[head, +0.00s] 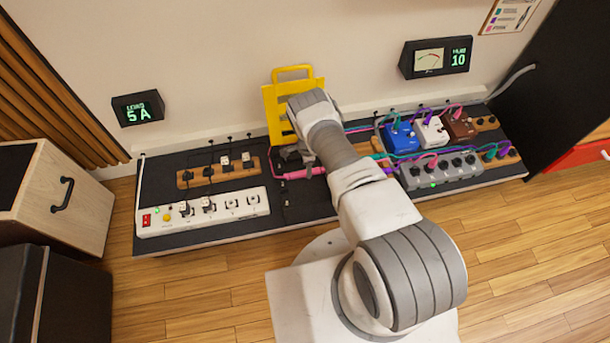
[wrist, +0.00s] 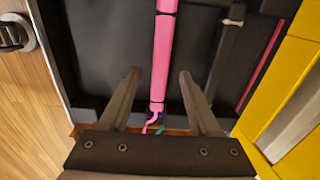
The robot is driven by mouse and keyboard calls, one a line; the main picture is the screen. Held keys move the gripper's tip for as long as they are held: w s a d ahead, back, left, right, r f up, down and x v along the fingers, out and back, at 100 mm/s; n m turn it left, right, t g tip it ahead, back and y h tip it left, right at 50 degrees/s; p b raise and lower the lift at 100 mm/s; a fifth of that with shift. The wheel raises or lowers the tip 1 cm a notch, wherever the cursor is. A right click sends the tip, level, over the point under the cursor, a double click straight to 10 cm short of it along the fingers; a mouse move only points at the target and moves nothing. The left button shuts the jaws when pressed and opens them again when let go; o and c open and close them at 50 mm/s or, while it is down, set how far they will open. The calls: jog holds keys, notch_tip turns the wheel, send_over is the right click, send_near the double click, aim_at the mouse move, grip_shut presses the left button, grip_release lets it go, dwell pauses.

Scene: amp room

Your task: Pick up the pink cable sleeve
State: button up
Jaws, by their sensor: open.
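The pink cable sleeve (head: 300,173) lies on the dark board near its middle, partly hidden by my arm in the head view. In the wrist view the pink cable sleeve (wrist: 162,55) runs from the top edge down to between the fingertips, with a thin pink cord at its lower end. My gripper (wrist: 158,78) is open, one finger on each side of the sleeve's line, with gaps on both sides. I cannot tell how far above the sleeve the fingers are. In the head view my arm hides most of the gripper.
A yellow stand (head: 271,105) rises behind my gripper. A white power strip (head: 190,218) lies to the left. Blue, white and brown pedals (head: 431,134) and a grey box (head: 441,172) with cables stand to the right. A black rod (wrist: 227,45) lies beside the sleeve.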

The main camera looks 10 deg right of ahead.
aim_at(305, 173)
notch_tip(305, 173, down, 2)
jog(key=shift+f+b, duration=0.25)
jog(key=shift+b, duration=0.05)
grip_shut()
